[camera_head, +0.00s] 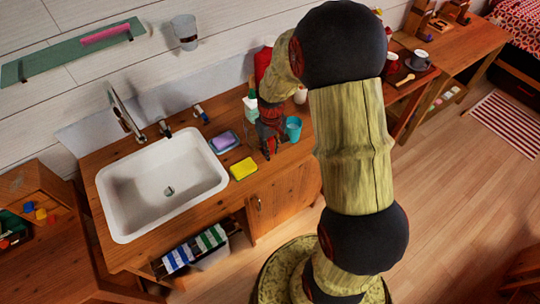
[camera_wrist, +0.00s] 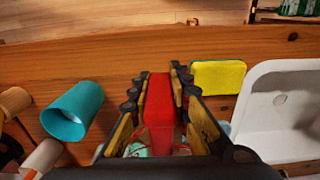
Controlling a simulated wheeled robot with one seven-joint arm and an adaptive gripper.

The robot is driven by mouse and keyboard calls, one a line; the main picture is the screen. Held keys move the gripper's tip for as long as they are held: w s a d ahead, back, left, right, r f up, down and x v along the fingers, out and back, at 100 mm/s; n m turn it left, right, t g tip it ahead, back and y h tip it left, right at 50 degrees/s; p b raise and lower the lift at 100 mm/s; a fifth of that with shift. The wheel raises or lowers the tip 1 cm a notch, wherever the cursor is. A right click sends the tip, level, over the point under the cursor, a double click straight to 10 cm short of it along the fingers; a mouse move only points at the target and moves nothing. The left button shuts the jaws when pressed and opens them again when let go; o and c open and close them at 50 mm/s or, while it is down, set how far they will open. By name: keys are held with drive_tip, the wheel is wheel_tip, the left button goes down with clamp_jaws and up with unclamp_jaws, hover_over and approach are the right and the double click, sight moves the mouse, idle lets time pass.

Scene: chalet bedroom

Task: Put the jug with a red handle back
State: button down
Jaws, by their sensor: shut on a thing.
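My gripper (camera_head: 268,148) is over the wooden counter, to the right of the sink. In the wrist view my gripper (camera_wrist: 160,78) is shut on an upright red piece, which I take to be the red handle (camera_wrist: 158,100) of the jug. The rest of the jug is mostly hidden by the gripper, and I cannot tell whether it touches the counter.
A yellow sponge (camera_head: 243,168), a soap dish (camera_head: 223,142) and the white sink (camera_head: 160,190) are to the left. A green-and-white bottle (camera_head: 251,104) and a red object (camera_head: 262,62) are behind.

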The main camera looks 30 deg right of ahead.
drive_tip(key=shift+w+f+b, duration=0.15)
drive_tip(key=shift+f+b, duration=0.35)
drive_tip(key=shift+f, duration=1.15)
drive_tip(key=shift+f, duration=0.1)
drive_tip(key=c, duration=1.8)
unclamp_jaws()
drive_tip(key=shift+f, duration=0.1)
drive_tip(key=shift+o, duration=0.7)
wheel_tip(320, 180, up, 12)
drive_tip(key=p, duration=0.2)
drive_tip(key=shift+p, duration=0.35)
drive_tip(key=s+a+r+t, duration=0.2)
drive_tip(key=s+a+r, duration=0.4)
drive_tip(key=s+r, duration=0.3)
drive_tip(key=s+a+r+t, duration=0.3)
drive_tip(key=s+a+r, duration=0.4)
drive_tip(key=s+r, duration=0.3)
wheel_tip(320, 180, up, 2)
drive_tip(key=shift+a+r, duration=0.15)
drive_tip(key=shift+r, duration=0.05)
